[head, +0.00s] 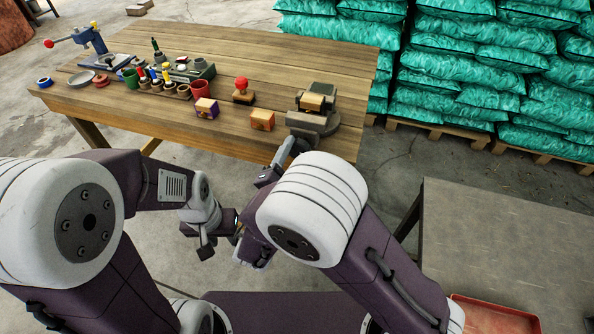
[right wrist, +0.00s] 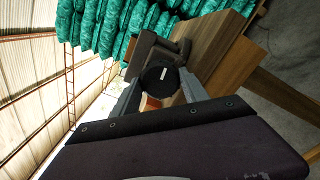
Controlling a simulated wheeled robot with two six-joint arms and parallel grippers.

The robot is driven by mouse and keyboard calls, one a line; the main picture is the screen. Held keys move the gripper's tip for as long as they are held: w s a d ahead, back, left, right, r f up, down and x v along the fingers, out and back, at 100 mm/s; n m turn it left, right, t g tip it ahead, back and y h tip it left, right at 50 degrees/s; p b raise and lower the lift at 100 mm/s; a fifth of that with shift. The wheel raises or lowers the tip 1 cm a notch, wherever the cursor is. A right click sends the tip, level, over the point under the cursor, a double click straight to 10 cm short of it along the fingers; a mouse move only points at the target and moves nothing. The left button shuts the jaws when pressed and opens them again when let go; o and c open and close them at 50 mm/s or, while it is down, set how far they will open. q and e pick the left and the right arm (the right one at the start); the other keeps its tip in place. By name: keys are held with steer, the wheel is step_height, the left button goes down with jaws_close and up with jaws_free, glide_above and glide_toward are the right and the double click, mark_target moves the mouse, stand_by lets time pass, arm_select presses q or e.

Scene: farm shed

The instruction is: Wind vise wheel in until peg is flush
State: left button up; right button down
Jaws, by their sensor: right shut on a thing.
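The grey-green vise (head: 318,122) stands at the right front corner of the wooden workbench, with a wooden block (head: 312,102) in its jaws. Its dark round wheel (right wrist: 158,76), with a short white mark on its face, sits between the fingers of my right gripper (right wrist: 160,85) in the right wrist view. My right gripper (head: 284,155) is shut on the wheel at the bench's front edge in the head view. I cannot make out the peg. My left gripper (head: 205,243) hangs low in front of the bench, away from the vise; its opening is unclear.
A wooden block (head: 262,119), a purple-and-orange box (head: 206,108) and a red-knobbed piece (head: 241,88) stand left of the vise. Cups, tools and a blue press (head: 95,42) fill the bench's left. Green sacks (head: 470,75) are behind; a grey table (head: 500,240) is at right.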

steer(key=m+b, duration=0.4)
steer(key=b, duration=0.2)
steer(key=m+b, duration=0.5)
steer(key=b, duration=0.2)
steer(key=m+b, duration=0.4)
steer(key=b, duration=0.2)
steer(key=shift+f+m, duration=0.25)
steer(key=shift+m, duration=0.05)
steer(key=c, duration=0.8)
jaws_free()
steer(key=shift+o, duration=1)
steer(key=shift+s+a+r, duration=0.1)
steer(key=shift+s+r, duration=0.05)
steer(key=shift+r, duration=0.1)
